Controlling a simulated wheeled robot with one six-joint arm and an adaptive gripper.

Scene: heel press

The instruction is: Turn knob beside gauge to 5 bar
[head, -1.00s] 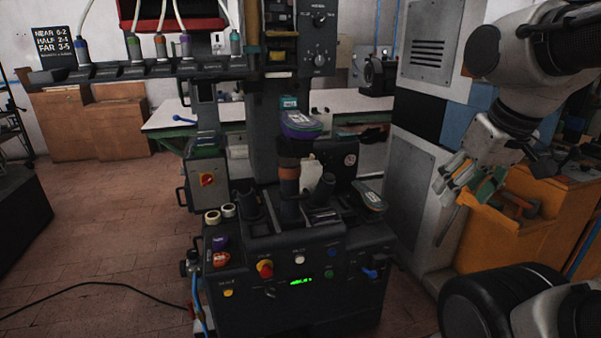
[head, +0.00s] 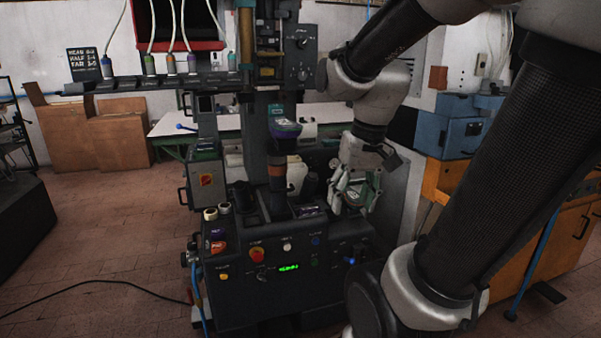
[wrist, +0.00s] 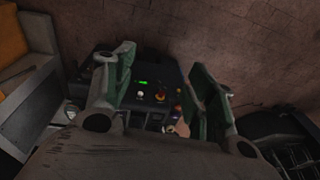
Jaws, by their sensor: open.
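The press (head: 290,255) stands in the middle of the head view. A small round fitting that may be the gauge (head: 192,244) sits on its left side, with a dark knob-like part (head: 184,259) just below it. Both are too small to read, and no 5 bar mark is legible. My gripper (head: 355,205) points down over the right side of the console, well to the right of that fitting. It is open and empty. In the wrist view, the green-padded fingers (wrist: 162,65) are spread, with the front panel between and beyond them.
Upper dials (head: 303,76) sit on a dark box. A nozzle rack (head: 160,80) extends left. A cable (head: 90,283) lies on the open floor at left.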

